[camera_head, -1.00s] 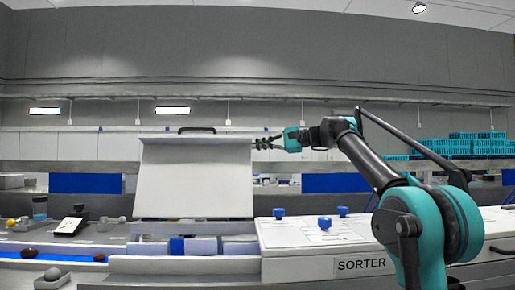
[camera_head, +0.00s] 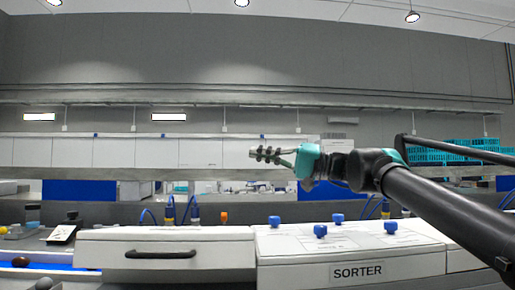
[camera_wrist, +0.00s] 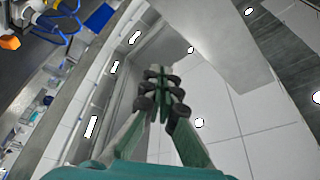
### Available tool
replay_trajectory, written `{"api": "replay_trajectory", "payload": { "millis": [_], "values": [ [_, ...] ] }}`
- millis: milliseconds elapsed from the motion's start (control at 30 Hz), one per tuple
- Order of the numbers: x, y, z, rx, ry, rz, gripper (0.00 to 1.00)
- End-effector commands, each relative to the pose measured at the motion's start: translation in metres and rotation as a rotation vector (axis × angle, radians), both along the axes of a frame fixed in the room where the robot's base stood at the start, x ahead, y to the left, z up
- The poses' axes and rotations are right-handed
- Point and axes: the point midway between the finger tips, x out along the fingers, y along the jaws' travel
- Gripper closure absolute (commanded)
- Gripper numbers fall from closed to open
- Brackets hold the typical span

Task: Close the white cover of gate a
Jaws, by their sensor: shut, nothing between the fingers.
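The white cover (camera_head: 120,257) lies flat and down in the head view, left of the sorter box. A dark bar handle (camera_head: 160,254) is on its front face. Its interior is hidden beneath it. My gripper (camera_head: 256,153) is up in the air above and behind the cover's right end, pointing left, apart from it. In the wrist view my gripper (camera_wrist: 160,85) shows its fingers together with nothing between them. The cover is not visible in the wrist view.
The white box labelled SORTER (camera_head: 350,272) stands right of the cover, with several blue knobs (camera_head: 338,218) on top. A dark scale-like device (camera_head: 62,234) and a blue belt (camera_head: 45,266) with a brown date (camera_head: 21,262) are at left. The air around my gripper is clear.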

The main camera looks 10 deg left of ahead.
Motion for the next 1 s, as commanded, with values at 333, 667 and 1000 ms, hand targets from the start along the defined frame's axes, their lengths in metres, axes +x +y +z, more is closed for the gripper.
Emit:
{"api": "replay_trajectory", "payload": {
  "millis": [333, 667, 1000],
  "values": [
    [-0.063, -0.015, -0.052, 0.074, -0.311, -0.001, 1.00],
    [-0.095, -0.023, -0.098, 0.091, -0.381, -0.001, 1.00],
    [-0.105, -0.025, -0.120, 0.090, -0.379, -0.001, 1.00]
  ]
}}
